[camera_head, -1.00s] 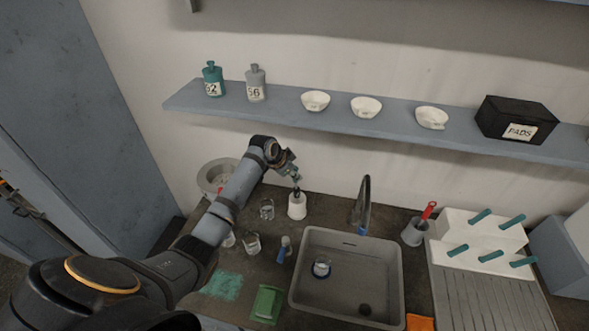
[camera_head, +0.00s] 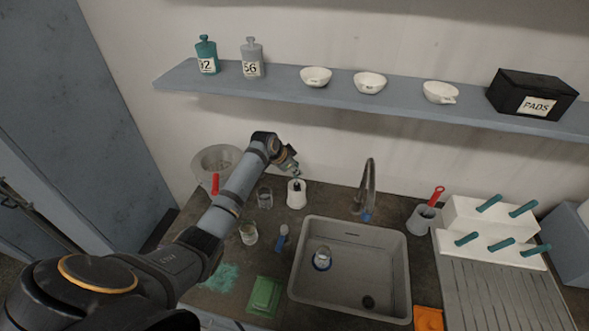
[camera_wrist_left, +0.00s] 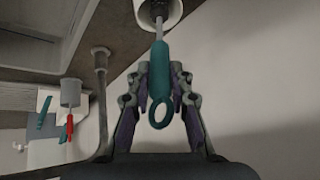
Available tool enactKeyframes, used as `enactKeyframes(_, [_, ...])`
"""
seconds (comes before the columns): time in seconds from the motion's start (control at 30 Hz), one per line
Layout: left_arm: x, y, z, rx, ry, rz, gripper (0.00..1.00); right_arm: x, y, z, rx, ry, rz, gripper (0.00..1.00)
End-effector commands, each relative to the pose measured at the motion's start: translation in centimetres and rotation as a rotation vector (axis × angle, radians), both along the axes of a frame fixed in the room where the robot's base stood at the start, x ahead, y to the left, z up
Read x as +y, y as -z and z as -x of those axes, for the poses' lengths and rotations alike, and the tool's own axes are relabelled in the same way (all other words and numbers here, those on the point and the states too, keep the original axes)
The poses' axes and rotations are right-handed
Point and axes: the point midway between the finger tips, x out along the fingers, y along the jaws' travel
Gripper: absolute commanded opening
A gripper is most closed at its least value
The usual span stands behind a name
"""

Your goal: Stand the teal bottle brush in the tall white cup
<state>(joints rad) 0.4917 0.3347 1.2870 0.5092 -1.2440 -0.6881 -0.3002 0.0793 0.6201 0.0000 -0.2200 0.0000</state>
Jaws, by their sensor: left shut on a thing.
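The tall white cup (camera_head: 297,199) stands upright on the dark counter, left of the sink and near the back wall. My left gripper (camera_head: 294,172) is just above it. In the left wrist view the gripper (camera_wrist_left: 160,92) is shut on the teal bottle brush (camera_wrist_left: 160,72) by its handle, with the ring end toward the camera. The brush's thin shaft runs into the mouth of the white cup (camera_wrist_left: 172,12). The bristles are mostly hidden inside the cup; a dark bit shows at its mouth in the head view. My right gripper is not in view.
Glass beakers (camera_head: 249,233) and a blue-based brush or bottle (camera_head: 281,237) stand in front of the cup. The sink (camera_head: 300,262) and tap (camera_head: 369,188) are to the right. A grey pot (camera_head: 420,219) holds a red-handled tool. A shelf (camera_head: 290,93) hangs above.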

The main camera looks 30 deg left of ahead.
Motion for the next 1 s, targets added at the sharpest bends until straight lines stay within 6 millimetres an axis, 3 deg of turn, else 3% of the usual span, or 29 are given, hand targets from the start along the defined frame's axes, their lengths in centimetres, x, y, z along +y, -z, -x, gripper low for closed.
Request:
enactKeyframes(0.3, [0.0,0.1,-0.1,-0.001,0.000,0.001,0.00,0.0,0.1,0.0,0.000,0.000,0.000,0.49])
enactKeyframes(0.33, [0.0,0.1,-0.1,-0.001,0.000,0.001,0.22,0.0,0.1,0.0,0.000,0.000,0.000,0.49])
enactKeyframes(0.53, [0.0,0.1,-0.1,0.000,0.000,0.000,0.47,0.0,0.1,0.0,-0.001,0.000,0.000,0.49])
enactKeyframes(0.83, [0.1,0.0,0.0,-0.001,-0.001,-0.001,0.47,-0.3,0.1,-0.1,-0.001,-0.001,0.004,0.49])
enactKeyframes(1.0, [0.5,-2.1,1.3,-0.002,0.000,-0.004,0.47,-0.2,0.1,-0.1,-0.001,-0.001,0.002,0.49])
